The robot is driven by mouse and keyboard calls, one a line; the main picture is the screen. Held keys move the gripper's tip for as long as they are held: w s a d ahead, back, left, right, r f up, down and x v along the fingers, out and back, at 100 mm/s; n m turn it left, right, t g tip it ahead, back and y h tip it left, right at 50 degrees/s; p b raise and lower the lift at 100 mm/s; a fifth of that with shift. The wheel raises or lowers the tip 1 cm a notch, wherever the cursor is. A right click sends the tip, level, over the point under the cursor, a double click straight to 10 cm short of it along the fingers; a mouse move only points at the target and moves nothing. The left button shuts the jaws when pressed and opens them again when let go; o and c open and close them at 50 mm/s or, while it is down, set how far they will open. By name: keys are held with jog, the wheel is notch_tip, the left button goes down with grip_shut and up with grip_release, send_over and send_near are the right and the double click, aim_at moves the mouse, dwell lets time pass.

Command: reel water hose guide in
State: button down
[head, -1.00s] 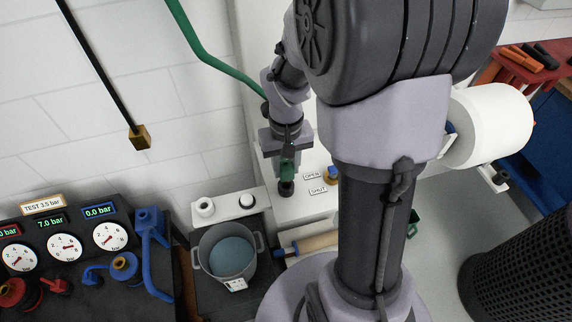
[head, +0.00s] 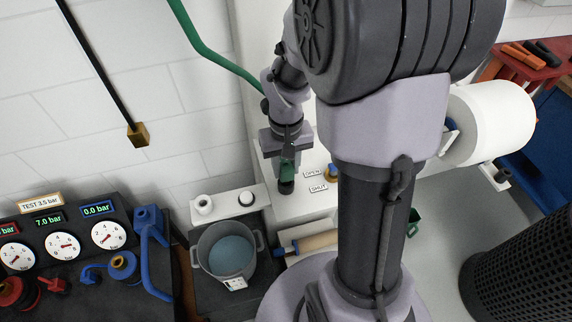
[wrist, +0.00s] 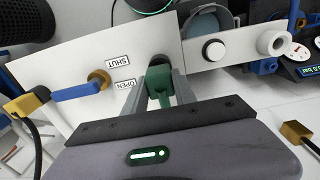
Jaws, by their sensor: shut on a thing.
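A green hose (head: 200,50) comes down from the top of the head view and passes behind my arm. My gripper (head: 286,168) is shut on a green hose end piece (wrist: 160,88), which stands between the fingers in the wrist view. The green piece is at a dark round fitting (head: 286,187) on the white panel; it looks in line with it and touching, but I cannot tell whether it is seated. No separate hose guide or reel can be made out.
A valve with a blue lever (wrist: 80,92) sits beside OPEN and SHUT labels. A grey pot (head: 226,252) stands left of the panel. A gauge board (head: 75,245) is at lower left. A brass block (head: 138,135) hangs on a black rod. A white roll (head: 490,125) is at right.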

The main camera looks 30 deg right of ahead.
jog(key=shift+f+b, duration=1.05)
jog(key=shift+f, duration=0.25)
jog(key=c, duration=0.9)
grip_release()
jog(key=shift+r, duration=0.1)
notch_tip(320, 180, up, 17)
jog(key=p, duration=0.6)
jog(key=s+a+f+t+b, duration=0.2)
jog(key=s+a+f+b, duration=0.1)
jog(key=a+b, duration=0.2)
jog(key=s+a+f+t+y+b, duration=0.1)
jog(key=s+a+f+t+b, duration=0.1)
jog(key=s+a+f+b, duration=0.1)
jog(key=s+a+f+m+t+y+b, duration=0.1)
jog(key=s+a+f+b, duration=0.2)
jog(key=s+a+b, duration=0.2)
jog(key=shift+s+a+f+t+b, duration=0.15)
jog(key=shift+a+b, duration=0.25)
jog(key=shift+b, duration=0.4)
jog(key=shift+s+a+f+t+b, duration=0.1)
jog(key=shift+a+f+t+b, duration=0.25)
jog(key=shift+b, duration=0.45)
